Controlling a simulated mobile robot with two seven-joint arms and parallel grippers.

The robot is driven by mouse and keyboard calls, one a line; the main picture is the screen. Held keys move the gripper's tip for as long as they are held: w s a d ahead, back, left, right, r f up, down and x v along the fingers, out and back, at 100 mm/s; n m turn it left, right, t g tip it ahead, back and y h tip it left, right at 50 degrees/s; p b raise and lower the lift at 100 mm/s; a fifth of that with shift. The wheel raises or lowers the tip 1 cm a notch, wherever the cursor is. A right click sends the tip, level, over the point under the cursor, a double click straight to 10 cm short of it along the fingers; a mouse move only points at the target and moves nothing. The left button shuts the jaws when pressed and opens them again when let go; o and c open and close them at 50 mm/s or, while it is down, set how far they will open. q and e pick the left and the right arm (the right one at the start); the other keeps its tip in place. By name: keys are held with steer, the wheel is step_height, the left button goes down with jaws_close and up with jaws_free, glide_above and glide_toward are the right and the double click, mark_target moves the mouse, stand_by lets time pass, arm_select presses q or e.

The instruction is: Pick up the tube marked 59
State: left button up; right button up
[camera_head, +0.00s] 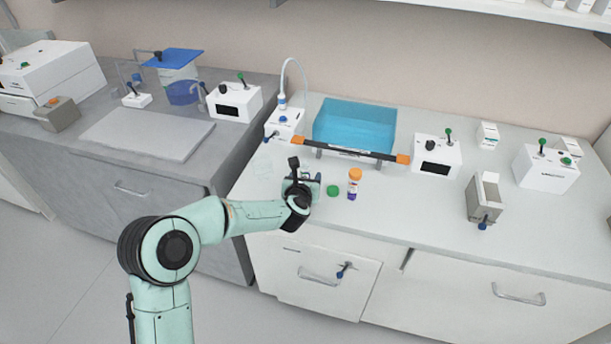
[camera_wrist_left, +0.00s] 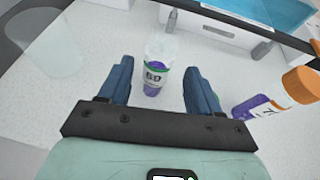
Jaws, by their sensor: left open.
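My left gripper (camera_head: 303,188) is low over the front of the white counter, left of the green cap (camera_head: 333,190). In the left wrist view its two blue fingers (camera_wrist_left: 157,88) are open. A clear tube (camera_wrist_left: 154,68) with a white, green and purple label stands between them, with a gap at each side. Its dark mark is small and I cannot read it for sure. In the head view my gripper hides this tube. A second tube with an orange cap (camera_head: 354,184) and purple label is to the right; it also shows in the left wrist view (camera_wrist_left: 275,95). My right gripper is not in view.
A black bar with orange ends (camera_head: 350,151) stands behind the tubes, before a blue tub (camera_head: 355,127). A white device (camera_head: 436,155) and a grey block (camera_head: 484,198) are to the right. The counter between the orange-capped tube and the grey block is clear.

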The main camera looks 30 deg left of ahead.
mark_target(307, 173)
arm_select(q)
steer(key=x, duration=0.4)
steer(key=shift+a+f, duration=0.25)
steer(key=shift+f, duration=0.05)
steer(key=shift+c, duration=0.3)
steer(key=c, duration=1)
steer(key=shift+o, duration=0.2)
steer(key=shift+r, duration=0.15)
